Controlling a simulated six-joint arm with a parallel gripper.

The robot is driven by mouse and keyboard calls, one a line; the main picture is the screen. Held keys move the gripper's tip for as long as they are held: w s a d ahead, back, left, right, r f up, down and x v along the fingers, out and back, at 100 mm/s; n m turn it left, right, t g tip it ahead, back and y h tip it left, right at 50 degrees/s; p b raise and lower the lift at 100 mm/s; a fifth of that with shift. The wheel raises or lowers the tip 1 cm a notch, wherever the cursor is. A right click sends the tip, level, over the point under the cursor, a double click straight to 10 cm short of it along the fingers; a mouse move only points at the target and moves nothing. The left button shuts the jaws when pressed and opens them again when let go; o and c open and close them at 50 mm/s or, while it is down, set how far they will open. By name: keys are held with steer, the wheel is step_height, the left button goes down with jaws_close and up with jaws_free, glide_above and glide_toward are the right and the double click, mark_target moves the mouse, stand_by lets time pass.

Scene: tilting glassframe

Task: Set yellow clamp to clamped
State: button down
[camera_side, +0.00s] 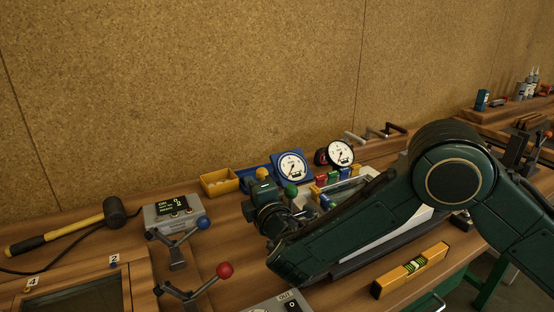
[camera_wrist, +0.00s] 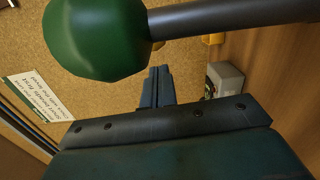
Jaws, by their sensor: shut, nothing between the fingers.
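The yellow clamp shows in the side view only as a yellow ball knob (camera_side: 262,173) just above my dark green wrist; its lever and base are hidden, so I cannot tell its position. My gripper (camera_wrist: 156,72) is shut and empty in the wrist view, fingers together and pointing away from the camera. In the side view, its fingers are hidden or too small to make out. A green ball knob (camera_wrist: 95,38) on a dark rod is large and close in the wrist view; the green knob (camera_side: 291,190) stands right of my wrist in the side view.
Clamps with a blue knob (camera_side: 203,222) and a red knob (camera_side: 225,270) stand left of my wrist. A yellow bin (camera_side: 219,182) and two gauges (camera_side: 291,167) stand behind. A yellow level (camera_side: 411,269) lies at the front right. A mallet (camera_side: 75,226) lies at the left.

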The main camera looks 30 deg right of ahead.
steer(key=shift+d, duration=0.55)
steer(key=shift+r, duration=0.1)
steer(key=shift+d+r, duration=0.2)
steer(key=shift+d, duration=0.2)
steer(key=shift+a, duration=0.15)
steer(key=a, duration=0.2)
steer(key=s+a, duration=0.1)
steer(key=a, duration=0.1)
steer(key=c, duration=2.2)
jaws_free()
steer(key=shift+s+a, duration=0.1)
steer(key=shift+s, duration=4.75)
